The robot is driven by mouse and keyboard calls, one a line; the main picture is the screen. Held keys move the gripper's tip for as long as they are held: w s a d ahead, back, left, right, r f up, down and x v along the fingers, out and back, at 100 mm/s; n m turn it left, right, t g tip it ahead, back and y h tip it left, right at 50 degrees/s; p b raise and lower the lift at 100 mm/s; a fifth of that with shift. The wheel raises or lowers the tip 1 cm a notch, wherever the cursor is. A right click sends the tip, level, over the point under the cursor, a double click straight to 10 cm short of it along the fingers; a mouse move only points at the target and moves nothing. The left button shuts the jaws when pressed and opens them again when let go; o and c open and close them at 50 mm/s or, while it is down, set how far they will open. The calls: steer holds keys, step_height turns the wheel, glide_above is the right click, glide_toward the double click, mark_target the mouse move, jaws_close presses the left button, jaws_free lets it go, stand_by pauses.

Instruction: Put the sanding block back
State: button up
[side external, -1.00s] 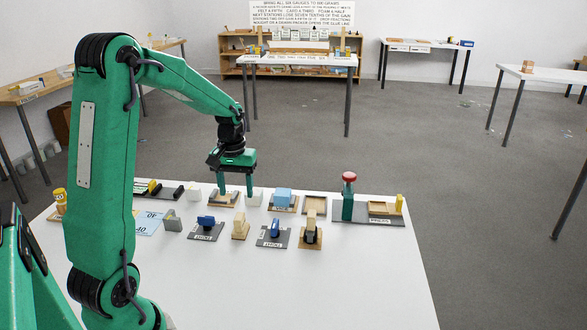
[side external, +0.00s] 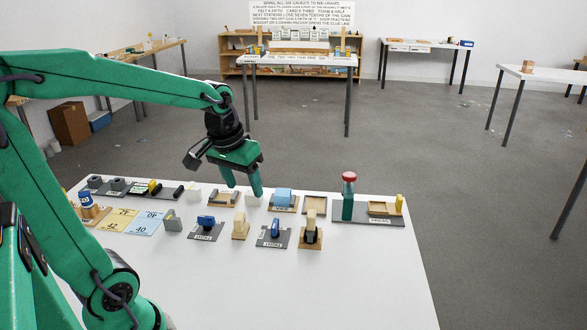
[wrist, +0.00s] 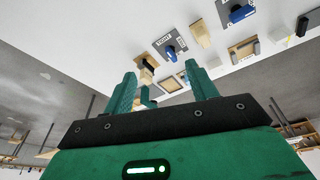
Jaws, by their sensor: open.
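My gripper (side external: 243,188) is open, with nothing between its fingers, above the back row of the white table. Its fingers also show apart in the wrist view (wrist: 160,72). An empty wooden tray (side external: 314,212) stands farther right in the back row. Two blue-handled tools (side external: 206,221) (side external: 272,229) sit on labelled grey plates in the front row.
The red-topped green press (side external: 348,195) stands tall at right. The table's front is clear.

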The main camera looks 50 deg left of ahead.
steer(key=s+d+r+m+t, duration=0.2)
steer(key=s+d+m, duration=0.2)
steer(key=s+d, duration=0.4)
steer(key=shift+s+t+h, duration=0.15)
steer(key=shift+t+h, duration=0.25)
steer(key=shift+d+r, duration=0.1)
steer(key=shift+c, duration=0.5)
